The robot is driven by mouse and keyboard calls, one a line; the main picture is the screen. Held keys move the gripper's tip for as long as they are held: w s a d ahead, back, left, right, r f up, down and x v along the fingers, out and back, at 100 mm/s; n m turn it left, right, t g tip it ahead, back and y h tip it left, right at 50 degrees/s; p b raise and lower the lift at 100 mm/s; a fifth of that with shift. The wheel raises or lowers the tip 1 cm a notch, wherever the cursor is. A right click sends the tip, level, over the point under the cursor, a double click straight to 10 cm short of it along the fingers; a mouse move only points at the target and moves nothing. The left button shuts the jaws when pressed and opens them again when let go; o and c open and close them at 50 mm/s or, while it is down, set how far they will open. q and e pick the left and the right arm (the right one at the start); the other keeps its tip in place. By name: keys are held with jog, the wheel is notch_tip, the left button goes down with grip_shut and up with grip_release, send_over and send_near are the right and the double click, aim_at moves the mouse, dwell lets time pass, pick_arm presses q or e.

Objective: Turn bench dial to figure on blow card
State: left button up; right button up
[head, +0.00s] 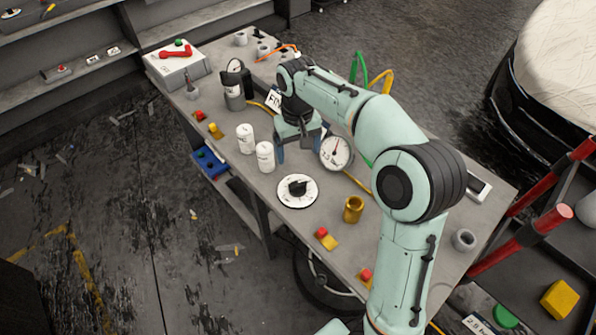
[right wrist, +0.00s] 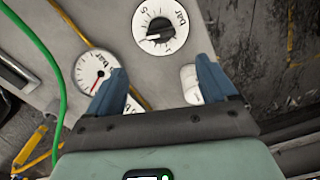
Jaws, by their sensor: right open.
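The bench dial (head: 298,191) is a white round plate with a black knob, flat on the grey bench. In the right wrist view, the dial (right wrist: 160,24) shows "bar" markings and its black knob, ahead of the fingertips. My right gripper (head: 299,150) is open and empty over the bench, behind the dial and apart from it. Its two blue fingers (right wrist: 162,78) are spread wide in the right wrist view. A white card (head: 274,100) with large letters is partly hidden behind my right arm; I cannot read its figure. My left gripper is out of view.
A pressure gauge (head: 336,153) with a red needle stands close right of the gripper. White bottles (head: 265,157) stand to the left. Green and yellow hoses run behind.

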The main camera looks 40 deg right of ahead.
aim_at(297, 182)
jog(key=f, duration=0.5)
jog(key=f+b, duration=0.1)
jog(key=f, duration=0.5)
jog(key=shift+s+a, duration=0.2)
jog(key=shift+f, duration=0.9)
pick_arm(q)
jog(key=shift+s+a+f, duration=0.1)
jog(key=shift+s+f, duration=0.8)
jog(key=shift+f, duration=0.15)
pick_arm(e)
jog(key=c, duration=1.1)
jog(key=shift+o, duration=0.2)
